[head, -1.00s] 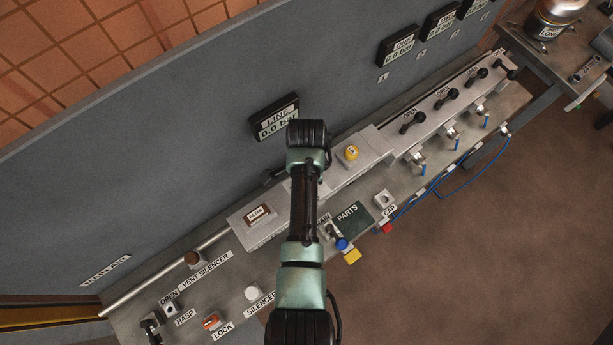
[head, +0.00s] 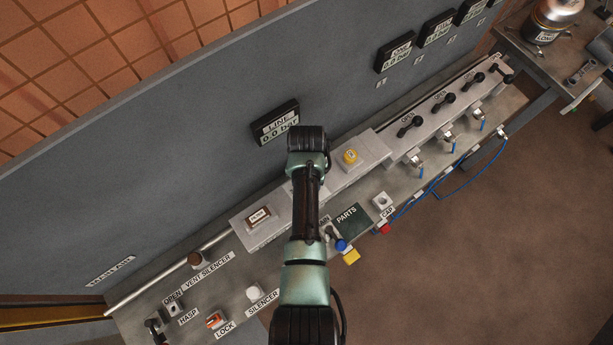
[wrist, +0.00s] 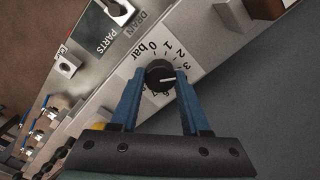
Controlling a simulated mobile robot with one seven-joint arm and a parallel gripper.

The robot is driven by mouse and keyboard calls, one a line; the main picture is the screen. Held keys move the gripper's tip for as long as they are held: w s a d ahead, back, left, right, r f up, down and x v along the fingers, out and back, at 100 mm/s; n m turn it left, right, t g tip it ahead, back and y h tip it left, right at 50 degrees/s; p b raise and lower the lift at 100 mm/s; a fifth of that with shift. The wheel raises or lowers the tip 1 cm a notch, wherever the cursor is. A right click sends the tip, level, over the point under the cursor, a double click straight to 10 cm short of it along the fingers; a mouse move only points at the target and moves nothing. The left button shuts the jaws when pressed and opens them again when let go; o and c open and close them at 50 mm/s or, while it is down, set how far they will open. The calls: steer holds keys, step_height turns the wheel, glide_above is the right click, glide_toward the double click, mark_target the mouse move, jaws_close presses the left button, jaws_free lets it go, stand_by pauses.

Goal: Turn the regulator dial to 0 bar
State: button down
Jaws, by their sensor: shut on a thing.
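The regulator dial (wrist: 160,77) is a round black knob with a white pointer line, on a pale plate marked "0 bar" and rising numbers. The pointer faces right in the wrist view, towards the right fingertip and just below the 3, well away from the 0. My gripper (wrist: 160,73) has its two blue fingers shut on the dial, one on each side. The fingers cover some of the scale. In the head view my arm hides the dial and the gripper. The LINE display (head: 275,124) on the grey panel reads 0.0 bar.
A yellow button (head: 350,157) stands on the housing right of my arm. Black-handled valves (head: 410,126) line the bench further right. The floor at the lower right is clear.

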steer(key=n, duration=0.4)
steer(key=shift+n, duration=0.3)
steer(key=n+p, duration=0.1)
steer(key=n, duration=0.4)
steer(key=shift+n, duration=0.3)
steer(key=n, duration=0.8)
steer(key=shift+n+p, duration=0.3)
steer(key=shift+c, duration=1.9)
jaws_free()
step_height(320, 180, up, 13)
steer(key=b, duration=0.1)
steer(key=shift+b, duration=0.35)
